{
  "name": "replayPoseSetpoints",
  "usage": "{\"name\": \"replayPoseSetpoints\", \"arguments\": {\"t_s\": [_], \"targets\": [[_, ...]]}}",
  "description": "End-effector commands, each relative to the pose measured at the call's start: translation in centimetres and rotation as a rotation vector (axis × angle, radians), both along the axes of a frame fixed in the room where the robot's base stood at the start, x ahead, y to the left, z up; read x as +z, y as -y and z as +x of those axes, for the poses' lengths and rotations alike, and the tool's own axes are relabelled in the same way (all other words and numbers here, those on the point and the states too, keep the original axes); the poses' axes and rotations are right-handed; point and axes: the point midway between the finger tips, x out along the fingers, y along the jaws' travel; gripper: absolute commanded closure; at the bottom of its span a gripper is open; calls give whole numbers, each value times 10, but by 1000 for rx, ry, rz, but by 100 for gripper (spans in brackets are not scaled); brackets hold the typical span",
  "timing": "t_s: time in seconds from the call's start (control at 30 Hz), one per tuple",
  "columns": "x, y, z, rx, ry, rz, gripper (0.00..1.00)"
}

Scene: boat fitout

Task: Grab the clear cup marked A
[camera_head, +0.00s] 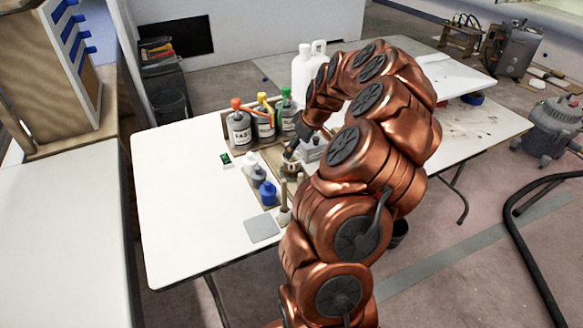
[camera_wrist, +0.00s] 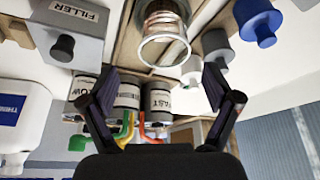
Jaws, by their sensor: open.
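A clear glass-like cup (camera_wrist: 165,48) with a ridged round rim stands at the top middle of the wrist view, cut off by the frame edge. No letter A can be read on it. My gripper (camera_wrist: 160,84) is open, with its two dark fingers spread wide and nothing between them touching the cup. The cup lies ahead of the fingertips, roughly centred between them. In the head view my gripper (camera_head: 291,153) is low over the table among the containers, and my arm hides much of what is around it.
Bottles with orange, yellow and green tops (camera_head: 263,122) stand behind. A grey FILLER container (camera_wrist: 72,28) is left of the cup in the wrist view; grey (camera_wrist: 217,46) and blue (camera_wrist: 258,22) containers are right. The white table's (camera_head: 185,215) front left is mostly clear.

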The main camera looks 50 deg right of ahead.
Motion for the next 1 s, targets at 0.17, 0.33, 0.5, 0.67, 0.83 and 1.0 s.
{"name": "replayPoseSetpoints", "arguments": {"t_s": [0.17,0.33,0.5,0.67,0.83,1.0], "targets": [[-12,-1,5,0,0,0,11],[-20,-3,7,0,0,0,11],[-39,-8,11,2,-2,3,11],[-56,-9,17,1,-3,4,11],[-62,-8,20,-1,1,1,11],[-62,-8,20,-1,1,1,12]]}}
